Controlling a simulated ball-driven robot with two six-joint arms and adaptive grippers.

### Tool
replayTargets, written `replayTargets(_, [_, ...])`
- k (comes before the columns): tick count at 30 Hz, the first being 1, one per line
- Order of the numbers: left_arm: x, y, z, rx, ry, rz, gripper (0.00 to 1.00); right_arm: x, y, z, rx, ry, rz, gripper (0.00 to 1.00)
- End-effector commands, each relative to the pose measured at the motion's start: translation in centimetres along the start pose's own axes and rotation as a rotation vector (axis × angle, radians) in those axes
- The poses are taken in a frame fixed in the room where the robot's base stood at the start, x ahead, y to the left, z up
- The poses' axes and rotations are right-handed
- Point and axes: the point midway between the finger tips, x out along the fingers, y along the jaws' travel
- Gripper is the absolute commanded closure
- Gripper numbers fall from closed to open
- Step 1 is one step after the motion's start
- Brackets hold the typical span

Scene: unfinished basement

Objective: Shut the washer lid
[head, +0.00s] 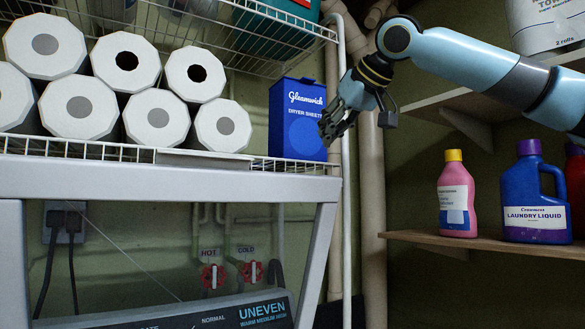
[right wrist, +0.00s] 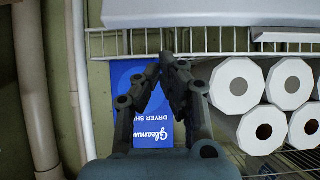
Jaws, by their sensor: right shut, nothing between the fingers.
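The washer lid (head: 160,182) stands raised in the head view, a pale grey frame with a see-through middle. Its top edge runs across the left and centre, and its right side (head: 318,262) slopes down to the bottom edge. The washer's dark control panel (head: 200,314) shows low behind it. A pale edge, apparently the lid's (right wrist: 200,12), crosses the top of the right wrist view. My right gripper (head: 326,132) is shut and empty, above and near the lid's upper right corner; its fingertips (right wrist: 168,60) meet in the wrist view. My left gripper is out of view.
A wire shelf (head: 100,150) holds several paper rolls (head: 80,108) and a blue dryer sheets box (head: 297,118) close to my right gripper. Pipes (head: 372,190) run upright behind. A wooden shelf (head: 480,245) at right carries a pink bottle (head: 456,200) and a blue detergent jug (head: 536,200).

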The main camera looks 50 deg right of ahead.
Motion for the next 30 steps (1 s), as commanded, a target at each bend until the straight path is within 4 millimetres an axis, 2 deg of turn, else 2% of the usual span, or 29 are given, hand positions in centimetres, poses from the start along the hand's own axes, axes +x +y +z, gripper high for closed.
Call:
replayTargets(5, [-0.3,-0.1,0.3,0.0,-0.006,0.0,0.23,0.4,0.1,-0.2,0.004,0.0,0.001,1.0])
replayTargets(9, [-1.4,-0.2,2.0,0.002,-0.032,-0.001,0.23,2.4,0.1,-0.2,0.004,-0.003,0.001,1.0])
replayTargets(14, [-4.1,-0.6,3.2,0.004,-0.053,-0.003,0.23,5.4,0.0,-0.6,0.003,-0.005,0.0,1.0])
replayTargets(17, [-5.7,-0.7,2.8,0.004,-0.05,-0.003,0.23,6.9,0.1,-0.6,0.004,-0.004,0.001,1.0])
replayTargets(21, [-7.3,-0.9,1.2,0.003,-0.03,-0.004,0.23,8.3,0.1,-0.6,0.006,0.001,-0.004,1.0])
replayTargets(25, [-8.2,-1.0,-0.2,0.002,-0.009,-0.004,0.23,9.2,0.1,-0.4,0.005,0.002,-0.003,1.0])
replayTargets(30, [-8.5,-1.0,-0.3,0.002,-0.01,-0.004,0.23,9.8,0.1,-0.2,0.003,0.002,0.0,1.0])
